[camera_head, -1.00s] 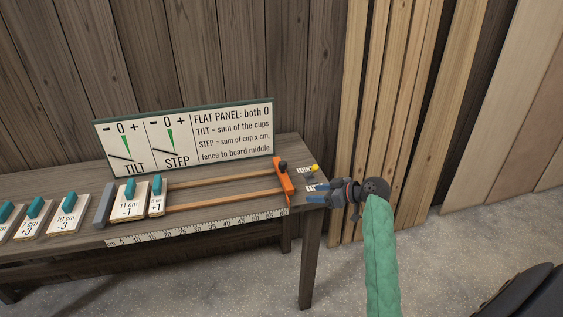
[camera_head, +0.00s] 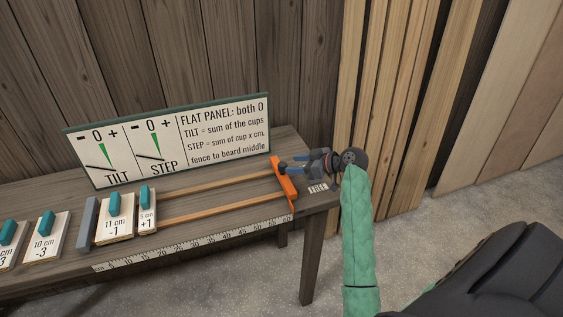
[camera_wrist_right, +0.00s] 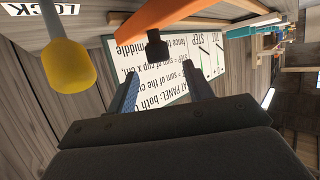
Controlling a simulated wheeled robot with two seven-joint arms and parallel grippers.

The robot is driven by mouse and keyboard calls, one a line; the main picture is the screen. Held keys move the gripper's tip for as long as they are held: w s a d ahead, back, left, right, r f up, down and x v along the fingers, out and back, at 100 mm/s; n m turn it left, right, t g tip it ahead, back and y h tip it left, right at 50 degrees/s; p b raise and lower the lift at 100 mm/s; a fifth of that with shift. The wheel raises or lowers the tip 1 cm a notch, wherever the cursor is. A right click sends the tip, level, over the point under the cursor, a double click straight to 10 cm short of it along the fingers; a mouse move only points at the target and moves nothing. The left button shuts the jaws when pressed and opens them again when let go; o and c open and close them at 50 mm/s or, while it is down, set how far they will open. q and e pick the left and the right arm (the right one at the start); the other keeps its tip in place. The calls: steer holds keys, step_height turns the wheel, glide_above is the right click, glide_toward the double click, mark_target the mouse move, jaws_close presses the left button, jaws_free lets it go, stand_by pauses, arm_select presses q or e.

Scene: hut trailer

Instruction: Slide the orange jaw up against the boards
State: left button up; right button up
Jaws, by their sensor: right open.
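The orange jaw (camera_head: 284,181) stands at the right end of two orange rails on the bench, well apart from the boards. Its dark knob (camera_wrist_right: 156,46) shows in the right wrist view. Two boards with teal handles, 11 cm -1 (camera_head: 115,224) and 5 cm +1 (camera_head: 147,219), stand side by side at the rails' left end, by the grey fence (camera_head: 87,225). My right gripper (camera_head: 284,164) is open at the jaw's top. In the right wrist view its fingers (camera_wrist_right: 161,80) point towards the knob, which lies ahead, roughly between the tips. Left gripper is out of view.
A yellow knob (camera_wrist_right: 68,70) by a LOCK label (camera_wrist_right: 42,8) is close beside my right fingers. A sign (camera_head: 170,142) stands behind the rails. A ruler (camera_head: 195,243) runs along the front edge. More handled boards (camera_head: 46,236) lie left.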

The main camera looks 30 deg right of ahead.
mark_target(284, 164)
steer(key=p+x, duration=0.1)
steer(key=x, duration=0.3)
steer(key=shift+w, duration=0.1)
steer(key=shift+w+a+f+p, duration=0.3)
steer(key=shift+w+a+p, duration=0.05)
steer(key=shift+w+p, duration=0.2)
steer(key=shift+w+a+f, duration=0.1)
steer(key=shift+w+f, duration=0.1)
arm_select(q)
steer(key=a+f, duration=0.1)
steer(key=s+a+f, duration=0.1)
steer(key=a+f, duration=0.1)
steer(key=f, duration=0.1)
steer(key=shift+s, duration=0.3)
arm_select(e)
jaws_close()
